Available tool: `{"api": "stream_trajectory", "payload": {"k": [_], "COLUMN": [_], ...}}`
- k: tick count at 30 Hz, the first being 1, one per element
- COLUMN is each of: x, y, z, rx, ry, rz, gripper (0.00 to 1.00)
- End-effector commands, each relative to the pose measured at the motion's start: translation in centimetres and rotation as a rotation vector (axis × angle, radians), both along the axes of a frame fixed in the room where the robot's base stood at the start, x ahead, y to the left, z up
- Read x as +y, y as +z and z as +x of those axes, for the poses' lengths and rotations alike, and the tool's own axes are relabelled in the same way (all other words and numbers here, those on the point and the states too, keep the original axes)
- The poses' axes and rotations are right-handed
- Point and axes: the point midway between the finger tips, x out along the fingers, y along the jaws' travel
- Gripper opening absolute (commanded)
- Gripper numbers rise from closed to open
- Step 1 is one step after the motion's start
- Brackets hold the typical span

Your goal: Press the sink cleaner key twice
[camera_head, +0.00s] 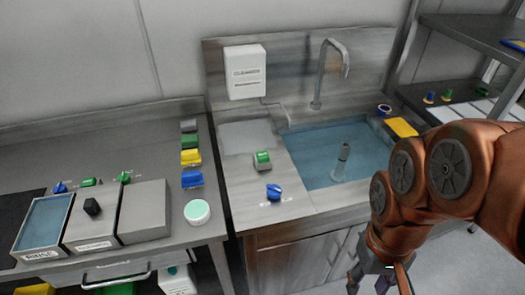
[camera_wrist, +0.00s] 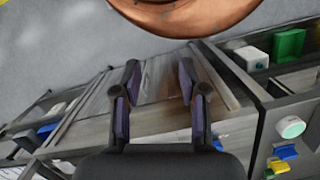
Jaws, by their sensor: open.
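The stainless sink (camera_head: 335,165) is filled with blue water and has a tall bent tap (camera_head: 328,70). A white box labelled as cleaner (camera_head: 245,72) hangs on the splashback at its left. On the counter left of the basin are a green key (camera_head: 262,159) and, nearer the front, a blue knob (camera_head: 274,192). Their labels are too small to read, so I cannot tell which is the sink cleaner key. My gripper (camera_wrist: 159,80) is open and empty, its fingers apart. In the head view it hangs low at the bottom right, in front of the sink cabinet, away from the keys.
The left counter holds a bin of blue liquid (camera_head: 43,222), lidded bins (camera_head: 145,210), coloured keys (camera_head: 191,157) and a round pale-green button (camera_head: 197,211). A yellow sponge (camera_head: 401,127) lies right of the basin. Shelves (camera_head: 475,40) stand at the right. Floor before the sink shows free room.

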Motion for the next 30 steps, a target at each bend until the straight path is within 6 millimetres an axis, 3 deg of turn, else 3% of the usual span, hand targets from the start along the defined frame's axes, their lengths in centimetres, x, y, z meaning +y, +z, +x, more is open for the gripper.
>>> {"api": "stream_trajectory", "payload": {"k": [1,11,30], "x": [0.0,0.0,0.0], "y": [0.0,0.0,0.0], "z": [0.0,0.0,0.0], "rx": [0.0,0.0,0.0], "ry": [0.0,0.0,0.0], "rz": [0.0,0.0,0.0], "gripper": [0.34,0.0,0.0]}}
